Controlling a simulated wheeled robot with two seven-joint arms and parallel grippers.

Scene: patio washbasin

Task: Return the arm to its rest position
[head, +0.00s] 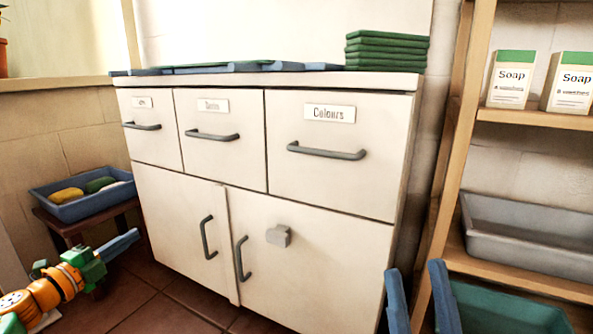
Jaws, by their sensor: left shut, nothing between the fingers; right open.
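My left arm (45,292), orange and green, comes in at the lower left. Its gripper (136,236) has blue fingers that are shut and empty, in front of the left end of the white cabinet (320,260) and apart from the blue tray. My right gripper (414,268) shows only as two blue fingers at the bottom edge, right of the cabinet doors. They stand apart, with nothing between them. The rest of the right arm is out of view.
The cabinet has closed drawers, one labelled Colours (329,113), and closed doors. Folded green cloths (387,50) lie on top. A blue tray (75,207) sits on a stool at left. At right, shelves hold soap boxes (510,80), a grey basin (530,235) and a teal container (510,300).

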